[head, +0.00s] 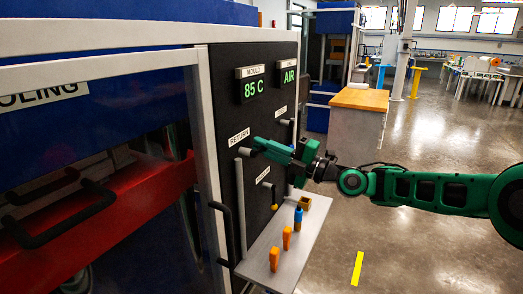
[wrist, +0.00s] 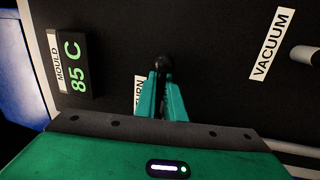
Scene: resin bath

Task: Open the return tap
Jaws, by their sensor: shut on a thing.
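The return tap (head: 243,152) shows as a short grey end on the black panel, just under the RETURN label (head: 239,136). My gripper (head: 257,144) is at the tap, coming from the right, with its green fingers closed together there. In the wrist view my gripper (wrist: 162,80) has its two fingers on either side of a dark rounded knob end of the tap (wrist: 162,66). The fingers hide most of the tap and part of the RETURN label (wrist: 139,92), so the handle's angle is hard to tell.
The MOULD display (head: 253,88) reads 85 C above the tap. A VACUUM label (wrist: 271,45) has a grey handle (wrist: 305,55) beside it. Below, a grey shelf (head: 258,252) carries orange pieces (head: 274,259) and a blue bottle (head: 298,217). Open floor lies to the right.

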